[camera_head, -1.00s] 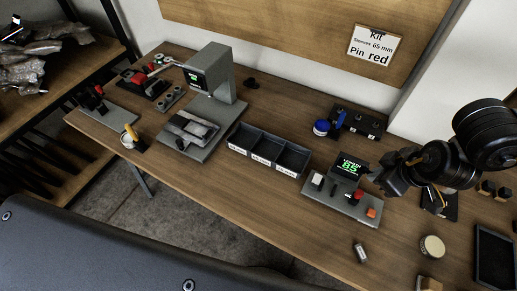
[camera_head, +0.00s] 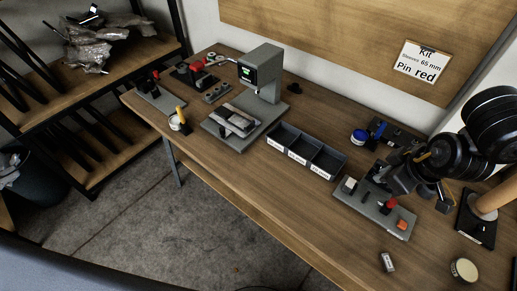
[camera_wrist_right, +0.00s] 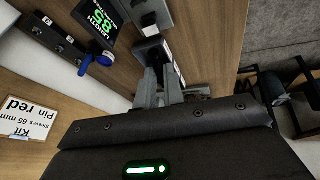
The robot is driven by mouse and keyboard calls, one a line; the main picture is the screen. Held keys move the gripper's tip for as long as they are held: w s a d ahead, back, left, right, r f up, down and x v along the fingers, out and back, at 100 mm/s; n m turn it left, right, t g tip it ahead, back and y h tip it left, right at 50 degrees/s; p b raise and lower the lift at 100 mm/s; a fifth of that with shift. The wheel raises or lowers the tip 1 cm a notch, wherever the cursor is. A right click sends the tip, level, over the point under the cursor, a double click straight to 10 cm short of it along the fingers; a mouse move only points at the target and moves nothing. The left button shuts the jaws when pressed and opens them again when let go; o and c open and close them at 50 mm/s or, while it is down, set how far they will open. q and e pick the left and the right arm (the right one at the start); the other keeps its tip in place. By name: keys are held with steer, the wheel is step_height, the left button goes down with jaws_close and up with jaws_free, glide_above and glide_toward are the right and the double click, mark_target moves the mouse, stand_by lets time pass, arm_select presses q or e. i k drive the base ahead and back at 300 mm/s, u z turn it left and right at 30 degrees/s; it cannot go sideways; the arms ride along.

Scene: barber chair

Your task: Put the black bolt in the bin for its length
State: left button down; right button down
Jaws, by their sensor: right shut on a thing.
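My right gripper (camera_head: 382,172) is over the back part of the grey length gauge (camera_head: 375,212) and hides its display in the head view. In the right wrist view, the fingers (camera_wrist_right: 163,88) are close together at the gauge and its green display (camera_wrist_right: 103,22) reads 85. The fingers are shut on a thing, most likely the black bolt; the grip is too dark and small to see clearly. The three-compartment dark bin tray (camera_head: 308,166), with white labels on its front, stands left of the gauge. The compartments look empty. My left gripper is not in view.
A grey press-like machine (camera_head: 262,75) stands behind and left of the bins. A blue-topped item (camera_head: 359,136) is behind the gauge. A small metal cylinder (camera_head: 387,262) and a round tin (camera_head: 463,270) lie in front. The bench front below the bins is clear.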

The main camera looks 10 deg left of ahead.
mark_target(283, 140)
steer(key=u, duration=0.75)
steer(key=k, duration=1.05)
steer(key=u, duration=1)
steer(key=i, duration=2.25)
steer(key=z, duration=1.6)
steer(key=i, duration=0.95)
steer(key=z, duration=1)
